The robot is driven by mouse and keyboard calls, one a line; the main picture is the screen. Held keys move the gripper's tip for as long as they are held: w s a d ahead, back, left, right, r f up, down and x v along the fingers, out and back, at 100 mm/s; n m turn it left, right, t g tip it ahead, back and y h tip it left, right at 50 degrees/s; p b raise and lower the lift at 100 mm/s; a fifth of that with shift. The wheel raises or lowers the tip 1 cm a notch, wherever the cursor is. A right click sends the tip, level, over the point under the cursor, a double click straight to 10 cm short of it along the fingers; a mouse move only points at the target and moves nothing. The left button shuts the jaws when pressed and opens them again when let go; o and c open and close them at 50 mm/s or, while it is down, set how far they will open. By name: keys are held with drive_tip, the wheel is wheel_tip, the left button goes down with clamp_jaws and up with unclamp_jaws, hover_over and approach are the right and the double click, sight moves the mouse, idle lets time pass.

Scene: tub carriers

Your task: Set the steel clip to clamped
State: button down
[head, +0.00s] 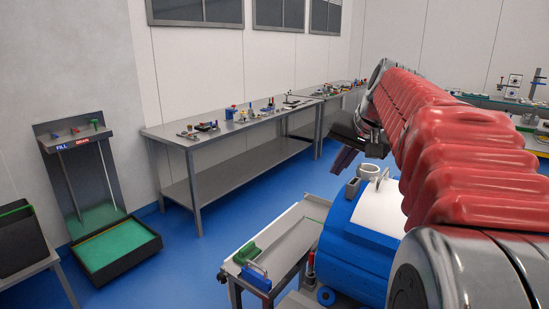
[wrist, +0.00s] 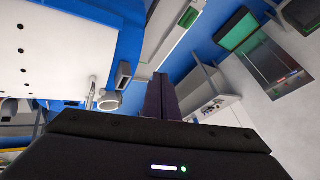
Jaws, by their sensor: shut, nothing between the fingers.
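A blue tub (head: 352,246) with a white top (head: 381,208) stands at the lower right of the head view. A small bent steel piece (head: 384,178), which looks like the steel clip, stands up at the top's far edge; it also shows in the wrist view (wrist: 91,93). I cannot tell its setting. A pale round spout or ring (head: 368,170) is beside it. My gripper (head: 340,166) is above and left of the clip, apart from it. In the wrist view its dark fingers (wrist: 160,80) are together and empty.
A low grey trolley (head: 292,238) stands left of the tub, with a green block (head: 245,253) and a blue block (head: 257,276) at its near end. A long steel bench (head: 236,134) with small parts runs along the wall. Blue floor between is clear.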

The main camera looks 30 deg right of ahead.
drive_tip(key=d+r+m, duration=0.2)
drive_tip(key=d, duration=1.3)
drive_tip(key=shift+s+r+t+h, duration=0.25)
drive_tip(key=shift+r+t+h, duration=0.05)
drive_tip(key=shift+r, duration=0.1)
approach(360, 171)
drive_tip(key=x, duration=0.4)
drive_tip(key=shift+d+f, duration=0.1)
drive_tip(key=shift+f, duration=0.1)
drive_tip(key=shift+d, duration=0.1)
drive_tip(key=shift+w+r, duration=0.1)
drive_tip(key=shift+w, duration=0.1)
